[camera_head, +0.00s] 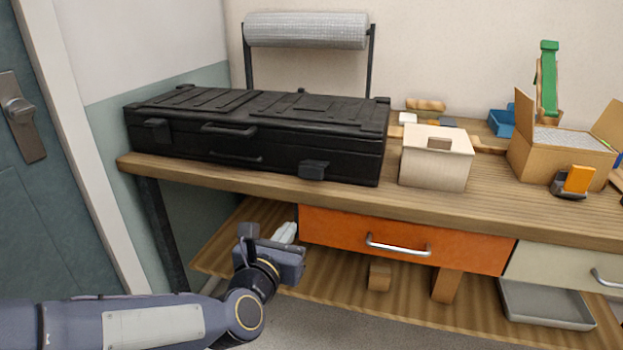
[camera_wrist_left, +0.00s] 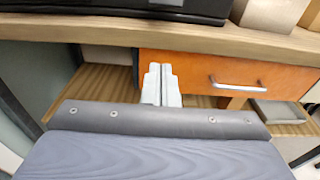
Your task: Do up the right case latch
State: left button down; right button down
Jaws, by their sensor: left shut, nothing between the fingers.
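A long black case (camera_head: 260,135) lies on the wooden workbench with its lid down. It has two latches on its front face, a left latch (camera_head: 157,130) and a right latch (camera_head: 313,170), with handles between them. I cannot tell from here whether the right latch is fastened. My left gripper (camera_head: 287,232) is shut and empty, in front of and below the bench edge, apart from the case. In the left wrist view its fingers (camera_wrist_left: 162,86) are together, and the case's lower edge (camera_wrist_left: 130,8) shows at the top. My right gripper is not in view.
The workbench (camera_head: 480,205) has an orange drawer (camera_head: 340,232) with a metal handle below. A pale wooden box (camera_head: 436,158) stands right of the case, and a cardboard box (camera_head: 545,150) farther right. A wrap roll (camera_head: 306,30) stands behind the case. A grey tray (camera_head: 545,305) is on the lower shelf.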

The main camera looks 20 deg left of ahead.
aim_at(314, 170)
pick_arm(q)
jog(key=shift+w+d+r+p, duration=0.15)
jog(key=shift+w+r, duration=0.3)
jog(key=shift+w, duration=1.4)
jog(key=shift+w+a+r+p, duration=0.1)
jog(key=shift+w+r+p, duration=0.3)
jog(key=shift+w, duration=1.5)
jog(key=shift+w+d+r+p, duration=0.1)
jog(key=shift+w+r, duration=0.4)
jog(key=shift+w, duration=1.35)
